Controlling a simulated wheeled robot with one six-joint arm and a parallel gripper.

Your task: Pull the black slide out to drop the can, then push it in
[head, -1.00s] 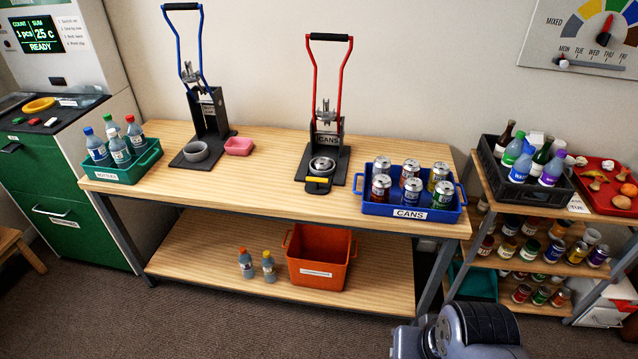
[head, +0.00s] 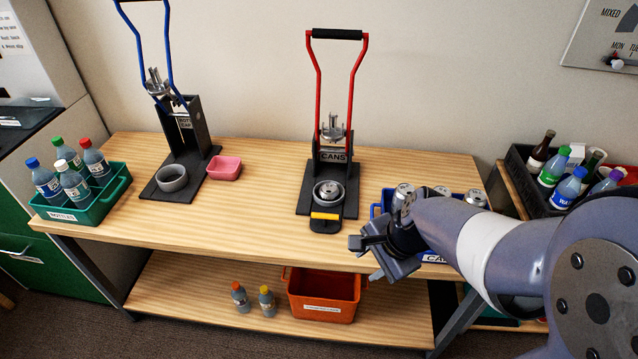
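The can press (head: 341,155) with red side arms and a black grip bar stands on the wooden table. A silver can (head: 327,190) sits in the round ring at its base, with only its top showing. The black slide (head: 327,226), with a yellow strip on its handle, is at the front of the press base, close up to the ring. My gripper (head: 362,260) is to the right of the slide and nearer the camera, apart from it in the picture. Its dark jaws point left. No object shows between them, and their gap is not clear.
A blue crate (head: 376,208) of cans is partly hidden behind my arm. A second press with blue arms (head: 186,140), a pink dish (head: 224,167) and a green bottle crate (head: 113,192) stand left. An orange bin (head: 322,291) is on the lower shelf. The tabletop left of the slide is clear.

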